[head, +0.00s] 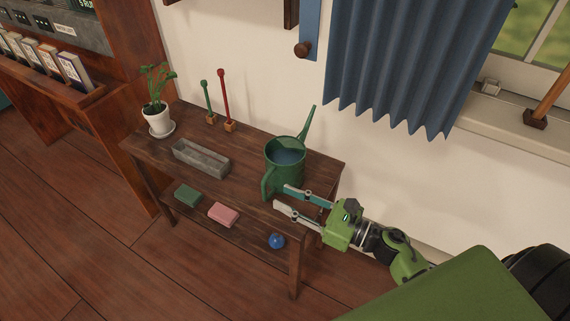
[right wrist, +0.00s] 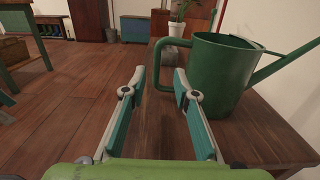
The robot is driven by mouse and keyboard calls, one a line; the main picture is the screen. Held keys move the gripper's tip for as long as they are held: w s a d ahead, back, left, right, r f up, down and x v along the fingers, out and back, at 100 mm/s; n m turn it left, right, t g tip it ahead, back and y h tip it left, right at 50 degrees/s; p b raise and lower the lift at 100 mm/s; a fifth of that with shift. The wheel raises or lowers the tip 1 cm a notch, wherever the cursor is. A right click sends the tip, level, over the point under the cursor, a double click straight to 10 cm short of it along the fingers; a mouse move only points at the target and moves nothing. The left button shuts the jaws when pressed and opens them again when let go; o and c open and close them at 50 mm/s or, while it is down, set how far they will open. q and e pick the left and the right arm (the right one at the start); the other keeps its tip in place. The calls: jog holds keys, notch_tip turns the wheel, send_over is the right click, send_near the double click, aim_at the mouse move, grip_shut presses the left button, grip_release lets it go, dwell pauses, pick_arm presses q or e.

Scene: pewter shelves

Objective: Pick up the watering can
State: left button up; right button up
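The green watering can (head: 285,157) stands upright on the upper board of a dark wooden shelf table, near its right end. Its spout points up and away toward the wall. Its looped handle (head: 267,184) faces the front. My right gripper (head: 282,197) is open and empty beside the handle. In the right wrist view the can (right wrist: 220,75) is on the right, and the handle (right wrist: 157,70) shows between the open fingertips of my gripper (right wrist: 159,74). I cannot tell whether a finger touches it. My left gripper is not in view.
On the shelf table (head: 235,192) are a grey trough (head: 201,158), a potted plant (head: 157,115), and a green (head: 208,102) and a red (head: 225,100) upright stick. The lower board holds a green block (head: 187,195), a pink block (head: 223,214) and a blue ball (head: 276,241). A curtain (head: 400,65) hangs behind.

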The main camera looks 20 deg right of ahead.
aim_at(265, 200)
jog(key=x, duration=0.6)
jog(key=shift+s+a, duration=0.15)
jog(key=shift+w+a, duration=0.4)
jog(key=shift+f, duration=0.1)
grip_shut()
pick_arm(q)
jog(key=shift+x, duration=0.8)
pick_arm(e)
jog(key=shift+r, duration=0.2)
